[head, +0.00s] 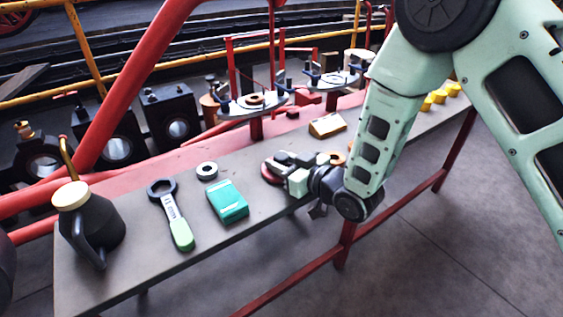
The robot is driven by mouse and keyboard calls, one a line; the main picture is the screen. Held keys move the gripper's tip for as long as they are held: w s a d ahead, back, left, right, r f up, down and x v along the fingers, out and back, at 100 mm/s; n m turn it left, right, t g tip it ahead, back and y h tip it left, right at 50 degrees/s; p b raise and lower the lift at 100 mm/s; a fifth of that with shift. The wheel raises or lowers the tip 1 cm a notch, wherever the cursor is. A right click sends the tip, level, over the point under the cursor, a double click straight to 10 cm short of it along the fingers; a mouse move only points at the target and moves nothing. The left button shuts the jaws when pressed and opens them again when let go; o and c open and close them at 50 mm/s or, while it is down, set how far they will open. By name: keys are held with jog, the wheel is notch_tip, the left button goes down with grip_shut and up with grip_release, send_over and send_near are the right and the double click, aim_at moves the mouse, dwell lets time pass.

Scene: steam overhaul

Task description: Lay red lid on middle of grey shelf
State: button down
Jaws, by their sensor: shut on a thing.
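The grey shelf (140,262) is a long narrow board that runs from the lower left to the upper right in the head view. My gripper (275,168) is low over the middle of the shelf and is shut on the red lid (271,174). The lid is dark red and round, and my fingers and wrist hide part of it. I cannot tell whether the lid touches the shelf or is held just above it.
On the shelf are a black oil can (92,232), a wrench with a green handle (174,217), a grey ring (207,170), a green box (229,201), a tan block (327,125) and an orange ring (338,158). Yellow pieces (438,96) stand far right.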

jog(key=shift+f, duration=0.15)
jog(key=c, duration=1)
grip_release()
jog(key=shift+s+d+r, duration=0.15)
jog(key=shift+r, duration=0.1)
jog(key=p+v, duration=0.2)
jog(key=v, duration=1)
jog(key=s+d+r+g+h, duration=0.1)
jog(key=s+r+g+h, duration=0.2)
jog(key=s, duration=0.4)
jog(key=s+d+r+m+g+h, duration=0.1)
jog(key=s+d+r+g+h, duration=0.1)
jog(key=s, duration=0.5)
jog(key=s+d+r+g+h, duration=0.2)
jog(key=s+g+h, duration=0.3)
jog(key=s, duration=0.3)
jog(key=shift+r+g+h, duration=0.4)
jog(key=shift+r+g, duration=0.3)
jog(key=shift+r, duration=0.2)
